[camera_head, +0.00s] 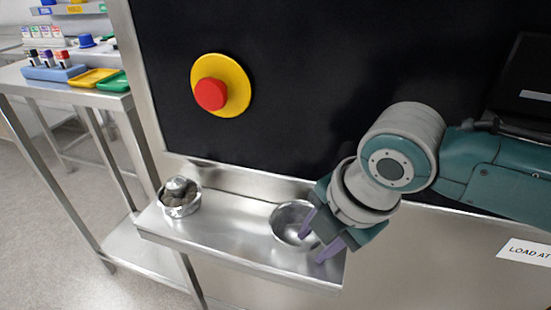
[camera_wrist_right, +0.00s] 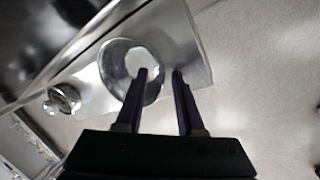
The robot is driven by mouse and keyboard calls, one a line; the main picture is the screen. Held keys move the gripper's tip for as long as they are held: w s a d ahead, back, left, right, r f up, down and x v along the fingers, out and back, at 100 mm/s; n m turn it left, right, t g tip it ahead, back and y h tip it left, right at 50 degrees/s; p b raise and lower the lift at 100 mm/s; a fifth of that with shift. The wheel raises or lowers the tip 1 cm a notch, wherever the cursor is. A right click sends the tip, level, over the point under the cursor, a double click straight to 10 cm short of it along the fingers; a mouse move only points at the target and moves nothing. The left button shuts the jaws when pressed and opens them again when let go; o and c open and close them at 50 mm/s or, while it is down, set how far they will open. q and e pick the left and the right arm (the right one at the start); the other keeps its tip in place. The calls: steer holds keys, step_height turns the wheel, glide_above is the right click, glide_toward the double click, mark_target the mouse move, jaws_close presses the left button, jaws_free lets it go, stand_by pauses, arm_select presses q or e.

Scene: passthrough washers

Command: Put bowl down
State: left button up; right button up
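A shiny empty metal bowl (camera_head: 287,220) sits upright on the right part of a narrow steel shelf (camera_head: 225,232). It also shows in the right wrist view (camera_wrist_right: 113,65). My right gripper (camera_head: 311,249) is at the bowl's right side with its two purple fingers apart. In the right wrist view the gripper (camera_wrist_right: 160,73) has one finger over the bowl's inside and the other beyond its rim, with a clear gap between them. I cannot tell whether either finger touches the bowl. My left gripper is not in view.
A second metal bowl (camera_head: 180,207) holding dark round pieces and a metal item stands at the shelf's left end. The shelf between the bowls is clear. A red emergency button (camera_head: 211,94) is on the black panel behind. A steel table (camera_head: 75,90) with trays stands at left.

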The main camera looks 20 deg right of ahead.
steer(key=p+v, duration=0.4)
steer(key=v, duration=0.7)
steer(key=s+a+m+y, duration=0.1)
steer(key=s+a+m, duration=0.3)
steer(key=s+m, duration=0.45)
steer(key=s+d+m+h, duration=0.2)
steer(key=s+d+m, duration=0.4)
steer(key=m, duration=0.6)
steer(key=shift+s+d, duration=0.3)
steer(key=shift+s, duration=0.3)
steer(key=shift+r, duration=0.1)
